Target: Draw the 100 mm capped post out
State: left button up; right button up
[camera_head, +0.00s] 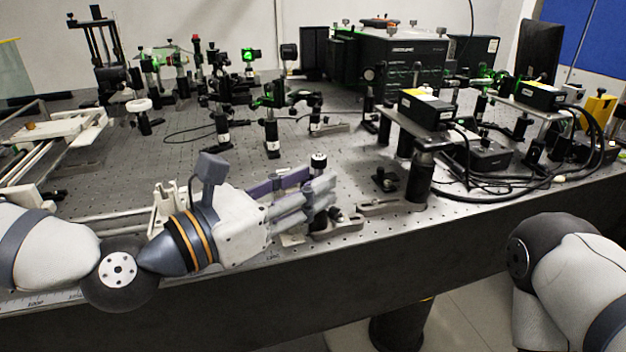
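A dark base or holder (345,220) shows just right of the fingertips. My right gripper is out of view.
The perforated bench top (345,180) has some bare room behind the gripper. A small dark mount (384,180) and a thick black post (420,178) under a raised plate stand to the right. Cables (470,195) loop farther right. Several optic mounts stand behind.

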aim_at(318, 156)
pick_arm(q)
jog(key=shift+x, duration=1.25)
grip_shut()
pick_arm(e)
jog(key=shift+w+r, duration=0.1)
pick_arm(q)
jog(key=shift+a+r+p, duration=0.1)
jog(key=shift+r+p, duration=0.55)
jog(key=shift+r, duration=1.35)
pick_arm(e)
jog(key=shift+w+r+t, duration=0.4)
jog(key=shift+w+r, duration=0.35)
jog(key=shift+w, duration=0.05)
pick_arm(q)
jog(key=shift+w+f, duration=0.1)
jog(key=shift+w, duration=0.05)
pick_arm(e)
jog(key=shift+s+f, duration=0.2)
